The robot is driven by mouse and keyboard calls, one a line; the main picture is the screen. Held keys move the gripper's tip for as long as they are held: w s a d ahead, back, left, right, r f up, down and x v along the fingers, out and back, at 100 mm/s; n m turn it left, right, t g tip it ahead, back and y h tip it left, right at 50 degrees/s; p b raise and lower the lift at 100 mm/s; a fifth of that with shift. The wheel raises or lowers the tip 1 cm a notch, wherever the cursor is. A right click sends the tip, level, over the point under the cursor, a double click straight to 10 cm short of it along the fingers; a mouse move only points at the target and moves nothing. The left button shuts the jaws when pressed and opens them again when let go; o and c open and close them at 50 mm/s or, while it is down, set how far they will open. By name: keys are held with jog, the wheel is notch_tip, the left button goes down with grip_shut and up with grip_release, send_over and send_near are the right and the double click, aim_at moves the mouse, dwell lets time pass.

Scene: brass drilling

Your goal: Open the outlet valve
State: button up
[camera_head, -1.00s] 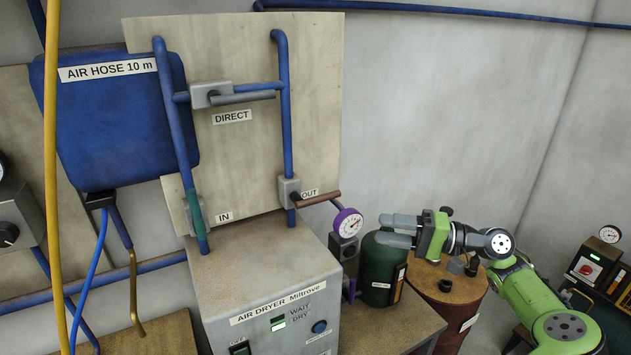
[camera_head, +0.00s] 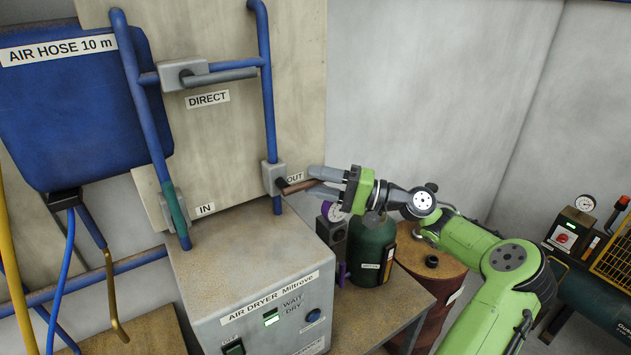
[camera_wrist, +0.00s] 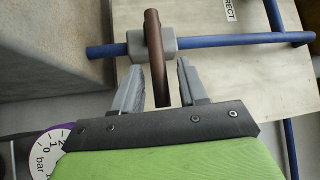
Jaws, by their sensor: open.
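The outlet valve has a grey body (camera_head: 272,178) on the right blue pipe, beside the OUT label. Its brown handle (camera_head: 300,186) sticks out to the right, across the line of the pipe. My gripper (camera_head: 318,180) is at the free end of the handle, with its fingers pointing left at the valve. In the wrist view the handle (camera_wrist: 155,60) reaches between the two open fingers (camera_wrist: 158,88), with a gap visible on the right side. The valve body (camera_wrist: 168,42) lies just beyond the fingertips. I cannot tell whether the left finger touches the handle.
The DIRECT valve handle (camera_head: 225,76) is above. The air dryer (camera_head: 240,275) stands below left. A round gauge (camera_head: 333,211) and a green tank (camera_head: 370,248) sit just under my gripper. Bare wall (camera_head: 430,90) is at the upper right.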

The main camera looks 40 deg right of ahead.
jog(key=shift+w+a, duration=0.3)
jog(key=shift+w, duration=0.15)
grip_shut()
